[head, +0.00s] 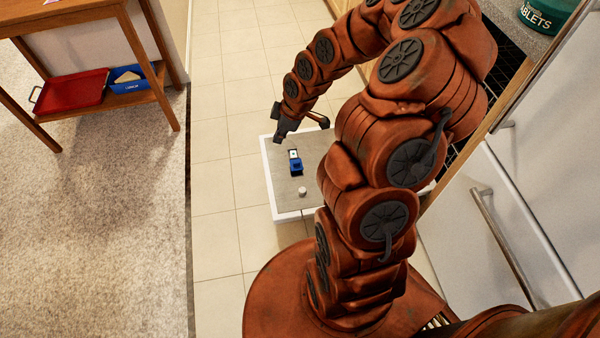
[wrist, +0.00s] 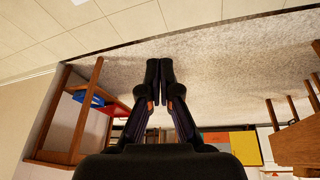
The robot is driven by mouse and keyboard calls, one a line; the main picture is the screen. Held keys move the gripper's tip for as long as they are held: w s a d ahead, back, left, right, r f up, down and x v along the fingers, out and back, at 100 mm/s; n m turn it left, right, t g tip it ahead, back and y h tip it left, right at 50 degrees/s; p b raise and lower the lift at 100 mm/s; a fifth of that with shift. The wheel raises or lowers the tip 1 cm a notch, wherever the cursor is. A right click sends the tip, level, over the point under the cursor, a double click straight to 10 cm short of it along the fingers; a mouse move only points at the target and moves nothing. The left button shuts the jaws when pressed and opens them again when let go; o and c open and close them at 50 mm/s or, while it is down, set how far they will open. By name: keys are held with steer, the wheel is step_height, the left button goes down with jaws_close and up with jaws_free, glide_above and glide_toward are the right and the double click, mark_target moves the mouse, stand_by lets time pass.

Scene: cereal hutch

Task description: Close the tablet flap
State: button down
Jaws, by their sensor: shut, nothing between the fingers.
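The open door (head: 312,203) lies flat, with a grey inner panel and a white rim, partly hidden by my arm. A small dispenser on it has a blue part, which looks like the tablet flap (head: 296,167), beside a dark compartment with a small white thing (head: 293,154). The flap looks open, though it is small here. My gripper (head: 281,136) is just beyond the dispenser, over the door's far left part, apart from the flap. In the wrist view my gripper (wrist: 159,75) has its fingers together and empty. The flap is not in that view.
A round white cap (head: 302,191) sits on the door. A green tub marked TABLETS (head: 547,14) stands on the counter at top right. A white front with a handle (head: 505,240) is at right. A wooden table (head: 60,22) holds a red tray (head: 73,91). Tiled floor is clear left.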

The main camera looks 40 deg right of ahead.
steer(key=w+d+f+n+t+b, duration=0.1)
steer(key=d+f+b, duration=0.2)
steer(key=f, duration=0.5)
steer(key=w+d+f+t+b, duration=0.15)
steer(key=d+f, duration=0.25)
steer(key=f, duration=0.4)
steer(key=n+t+b, duration=0.1)
steer(key=t+b, duration=0.1)
steer(key=b, duration=1)
glide_toward(295, 167)
steer(key=shift+h, duration=0.3)
steer(key=a+f, duration=0.1)
steer(key=f, duration=0.2)
steer(key=a+f, duration=0.1)
steer(key=shift+a+f, duration=0.3)
steer(key=shift+f, duration=0.1)
steer(key=shift+w+d+r+b, duration=0.1)
steer(key=shift+w+d+b, duration=0.2)
steer(key=shift+w, duration=0.6)
steer(key=shift+w+d+r+b, duration=0.1)
steer(key=shift+w+d, duration=0.25)
steer(key=shift+w, duration=0.5)
